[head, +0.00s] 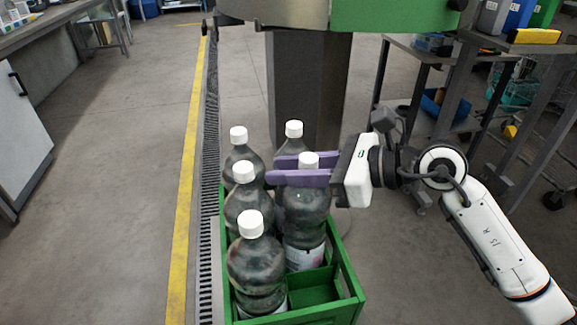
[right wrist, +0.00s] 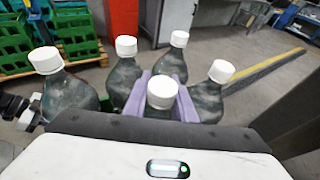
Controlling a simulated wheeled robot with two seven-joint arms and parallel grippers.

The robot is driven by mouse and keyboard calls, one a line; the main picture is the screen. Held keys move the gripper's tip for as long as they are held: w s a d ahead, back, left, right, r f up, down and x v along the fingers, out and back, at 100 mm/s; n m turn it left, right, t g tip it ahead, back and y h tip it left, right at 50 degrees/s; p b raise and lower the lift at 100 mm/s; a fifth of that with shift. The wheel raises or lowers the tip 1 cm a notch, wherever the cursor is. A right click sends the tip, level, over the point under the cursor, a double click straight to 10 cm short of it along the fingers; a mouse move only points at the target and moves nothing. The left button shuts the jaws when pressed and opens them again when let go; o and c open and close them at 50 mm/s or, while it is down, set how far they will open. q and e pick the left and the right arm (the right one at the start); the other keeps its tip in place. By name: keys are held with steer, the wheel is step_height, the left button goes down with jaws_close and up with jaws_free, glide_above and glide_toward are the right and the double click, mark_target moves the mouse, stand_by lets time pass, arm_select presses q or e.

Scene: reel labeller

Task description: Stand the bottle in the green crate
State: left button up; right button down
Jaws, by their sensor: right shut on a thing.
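The green crate (head: 349,277) stands on the floor at the lower middle of the head view. My right gripper (head: 276,170) comes in from the right, its purple fingers shut around the neck of a dark, clear bottle (head: 306,212) with a white cap. The bottle is upright in the crate's right column, in the middle; its base is hidden by the crate, so I cannot tell if it touches the floor of its compartment. Its cap (right wrist: 162,90) shows between the fingers in the right wrist view. My left gripper is not in view.
Several similar bottles stand in the crate: a left column with a front bottle (head: 256,262), and one at back right (head: 293,140). The front right compartment (head: 315,288) is empty. A grey post (head: 305,85) rises behind the crate. A metal rack (head: 470,65) stands at right.

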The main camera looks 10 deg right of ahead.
steer(key=c, duration=1.5)
jaws_free()
steer(key=shift+r, duration=0.2)
steer(key=shift+b+v, duration=0.45)
steer(key=shift+v, duration=5.55)
steer(key=shift+f, duration=0.1)
